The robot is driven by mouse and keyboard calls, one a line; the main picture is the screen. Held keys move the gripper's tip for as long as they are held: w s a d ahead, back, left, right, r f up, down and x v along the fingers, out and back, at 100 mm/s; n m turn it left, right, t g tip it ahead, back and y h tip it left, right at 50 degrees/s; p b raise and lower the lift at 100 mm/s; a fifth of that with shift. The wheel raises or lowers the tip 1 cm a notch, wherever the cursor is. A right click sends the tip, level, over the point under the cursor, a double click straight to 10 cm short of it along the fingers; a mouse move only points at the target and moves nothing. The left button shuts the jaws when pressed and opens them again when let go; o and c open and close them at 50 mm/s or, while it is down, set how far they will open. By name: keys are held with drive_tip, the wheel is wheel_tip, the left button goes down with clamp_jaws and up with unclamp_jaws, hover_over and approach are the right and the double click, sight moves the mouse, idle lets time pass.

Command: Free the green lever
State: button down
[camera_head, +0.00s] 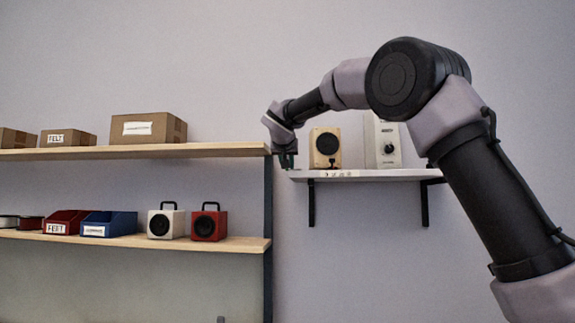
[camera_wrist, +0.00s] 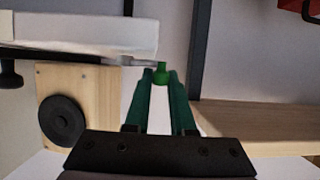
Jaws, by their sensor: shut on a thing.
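The green lever (camera_wrist: 161,73) shows in the wrist view as a bright green knob. A grey rod runs left from it to the white shelf's edge. My gripper (camera_wrist: 161,80) has its two dark green fingers closed around the knob, one on each side, with the knob showing at the fingertips. In the head view my gripper (camera_head: 287,160) is at the left end of the white wall shelf (camera_head: 375,174), beside the wooden speaker (camera_head: 325,148). The lever cannot be made out in the head view.
A white speaker with a dark dial (camera_head: 385,145) stands right of the wooden one. A dark post (camera_head: 267,220) and wooden shelves (camera_head: 130,151) stand close to the left. They hold boxes, bins and a red speaker (camera_head: 209,225). The wall below the white shelf is clear.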

idle(0.3)
drive_tip(key=c, duration=0.8)
unclamp_jaws()
drive_tip(key=shift+o, duration=0.2)
drive_tip(key=v, duration=1)
drive_tip(key=shift+s+r, duration=0.2)
drive_tip(key=shift+s, duration=0.1)
